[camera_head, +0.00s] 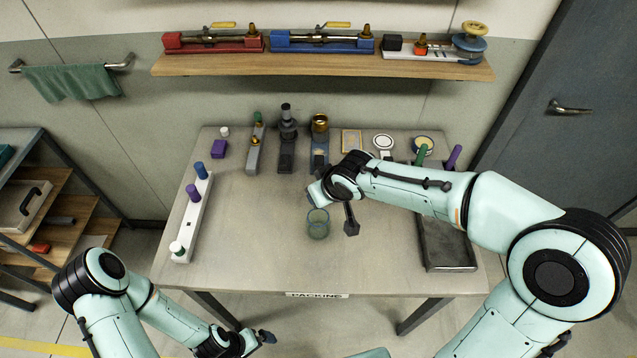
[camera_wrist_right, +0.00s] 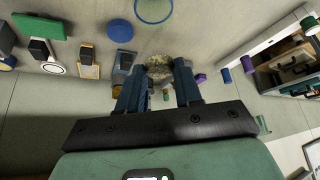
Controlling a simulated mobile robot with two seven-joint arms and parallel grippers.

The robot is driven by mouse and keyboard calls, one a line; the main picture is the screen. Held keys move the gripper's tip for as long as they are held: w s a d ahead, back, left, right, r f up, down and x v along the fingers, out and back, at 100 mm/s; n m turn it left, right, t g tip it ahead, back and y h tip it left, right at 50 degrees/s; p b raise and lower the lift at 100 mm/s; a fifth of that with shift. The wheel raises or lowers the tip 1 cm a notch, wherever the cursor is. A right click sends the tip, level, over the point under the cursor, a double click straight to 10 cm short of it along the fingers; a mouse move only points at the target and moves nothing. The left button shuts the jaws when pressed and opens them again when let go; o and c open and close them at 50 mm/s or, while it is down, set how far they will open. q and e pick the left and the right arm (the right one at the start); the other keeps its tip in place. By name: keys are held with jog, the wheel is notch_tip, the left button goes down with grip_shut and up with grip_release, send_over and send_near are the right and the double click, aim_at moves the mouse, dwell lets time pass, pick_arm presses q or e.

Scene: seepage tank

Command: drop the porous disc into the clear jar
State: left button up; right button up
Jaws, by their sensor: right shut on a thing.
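The porous disc (camera_wrist_right: 158,65), speckled grey-beige, is held between the fingertips of my right gripper (camera_wrist_right: 158,82), which is shut on it. In the head view the disc is hidden and my right gripper (camera_head: 317,194) is over the table, just behind the jar. The clear jar (camera_head: 318,224), greenish and see-through, stands on the table at the middle; its rim shows at the top of the right wrist view (camera_wrist_right: 154,10). The disc is apart from the jar. My left gripper (camera_head: 264,338) is low in front of the table; its opening is too small to tell.
A dark handled thing (camera_head: 351,226) is right of the jar. A white rack (camera_head: 190,222) with blue and purple pieces stands at left, a grey tray (camera_head: 447,247) at right. Several fittings line the table's back, below a wooden shelf (camera_head: 325,65).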

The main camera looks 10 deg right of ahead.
notch_tip(320, 180, down, 7)
dwell(0.6)
jog(key=o, duration=1.1)
jog(key=shift+w, duration=0.1)
jog(key=shift+r, duration=0.1)
notch_tip(320, 180, up, 7)
jog(key=shift+f, duration=0.1)
